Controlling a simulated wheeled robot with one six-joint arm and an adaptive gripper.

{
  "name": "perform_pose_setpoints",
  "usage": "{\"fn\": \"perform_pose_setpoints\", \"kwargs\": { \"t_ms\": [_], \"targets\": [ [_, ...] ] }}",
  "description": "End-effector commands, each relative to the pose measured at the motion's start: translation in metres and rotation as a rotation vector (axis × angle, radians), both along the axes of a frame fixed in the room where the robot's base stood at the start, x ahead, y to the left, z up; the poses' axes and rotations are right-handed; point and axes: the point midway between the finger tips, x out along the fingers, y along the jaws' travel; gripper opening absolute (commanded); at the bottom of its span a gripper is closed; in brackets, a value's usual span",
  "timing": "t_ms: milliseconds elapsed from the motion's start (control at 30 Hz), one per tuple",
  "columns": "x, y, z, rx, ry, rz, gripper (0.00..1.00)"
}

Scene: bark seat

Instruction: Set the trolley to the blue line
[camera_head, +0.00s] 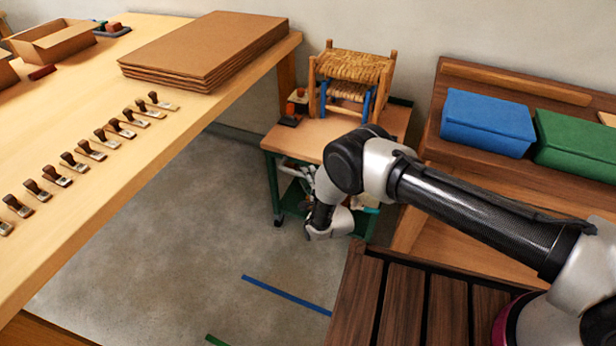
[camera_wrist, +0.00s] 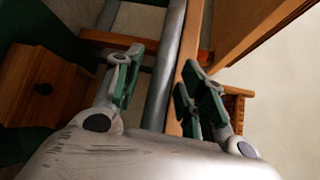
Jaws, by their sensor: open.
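The trolley (camera_head: 314,137) has a light wooden top, a green frame and dark castors. It stands against the back wall beyond the blue line (camera_head: 286,295), which is taped on the floor. My gripper is at the trolley's near side in the head view, its fingers largely hidden by my wrist. In the wrist view my gripper (camera_wrist: 158,82) is open, with green finger pads apart. A round grey bar (camera_wrist: 167,65), seemingly the trolley's handle, runs between the fingers in the picture. I cannot tell whether they touch it.
A woven stool (camera_head: 353,65) stands on the trolley. A long bench (camera_head: 170,125) with cardboard and several stamp-like tools is at left. Blue (camera_head: 487,122) and green boxes (camera_head: 575,145) sit on a wooden shelf at right. Open floor (camera_head: 190,230) lies between, with a green line (camera_head: 214,340) nearer.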

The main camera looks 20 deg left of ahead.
Motion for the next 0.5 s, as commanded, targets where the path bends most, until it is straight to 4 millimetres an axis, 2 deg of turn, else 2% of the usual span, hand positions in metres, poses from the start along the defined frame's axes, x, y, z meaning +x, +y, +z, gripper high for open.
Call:
{"fn": "perform_pose_setpoints", "kwargs": {
  "t_ms": [367,500],
  "targets": [
    [0.0060,0.0056,-0.0006,0.000,0.000,0.001,0.39],
    [0.0060,0.0054,-0.0006,0.000,0.000,0.000,0.13]
  ]
}}
